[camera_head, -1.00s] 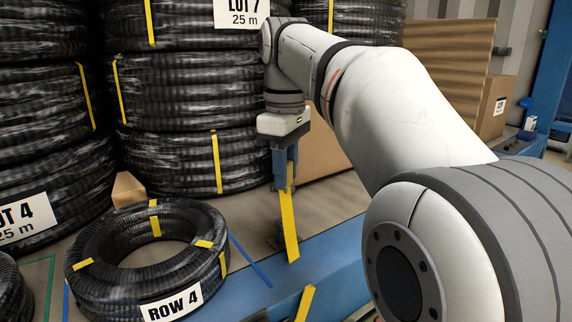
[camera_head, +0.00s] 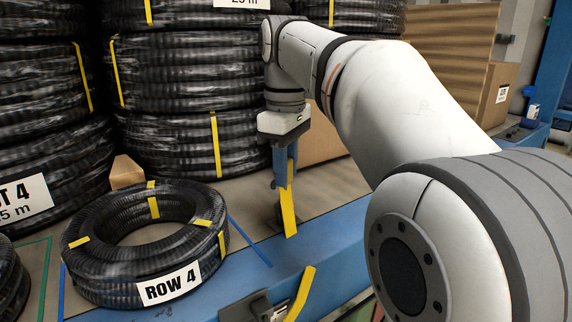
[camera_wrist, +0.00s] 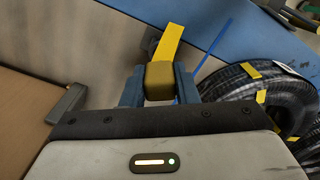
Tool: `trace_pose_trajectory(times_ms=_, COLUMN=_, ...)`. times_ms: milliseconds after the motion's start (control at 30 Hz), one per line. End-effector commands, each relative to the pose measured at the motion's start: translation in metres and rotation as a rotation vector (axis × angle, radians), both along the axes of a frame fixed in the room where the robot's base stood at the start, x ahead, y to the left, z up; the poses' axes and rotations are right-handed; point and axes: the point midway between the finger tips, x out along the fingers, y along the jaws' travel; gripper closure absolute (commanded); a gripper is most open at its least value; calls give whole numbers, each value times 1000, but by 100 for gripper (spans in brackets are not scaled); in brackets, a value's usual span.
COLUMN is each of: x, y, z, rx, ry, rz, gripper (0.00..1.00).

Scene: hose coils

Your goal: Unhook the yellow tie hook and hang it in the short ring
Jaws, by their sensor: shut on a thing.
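The yellow tie hook (camera_head: 288,212) looks like a flat yellow strip standing nearly upright at the back edge of the blue beam. My gripper (camera_head: 284,176) points down, its blue fingers shut on the strip's upper part. In the wrist view, a yellow block-like part (camera_wrist: 159,80) sits between my fingers (camera_wrist: 160,72), and the strip runs on beyond them past a dark bracket (camera_wrist: 150,42). I cannot tell whether the strip still touches that bracket. A second yellow strip (camera_head: 300,293) stands lower, by a dark fitting on the beam's front. I cannot make out the short ring.
A hose coil marked ROW 4 (camera_head: 150,240) lies left of my gripper. Tall stacks of black hose (camera_head: 190,100) stand behind it. A cardboard box (camera_head: 320,130) is close behind my gripper. The blue beam (camera_head: 335,240) crosses in front.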

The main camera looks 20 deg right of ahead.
Motion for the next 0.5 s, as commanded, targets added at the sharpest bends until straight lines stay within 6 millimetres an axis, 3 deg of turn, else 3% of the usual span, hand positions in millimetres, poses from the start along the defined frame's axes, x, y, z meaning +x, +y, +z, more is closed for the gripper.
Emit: trace_pose_trajectory(times_ms=500, x=0, y=0, z=-14, rx=0, ry=0, rz=-1, gripper=100)
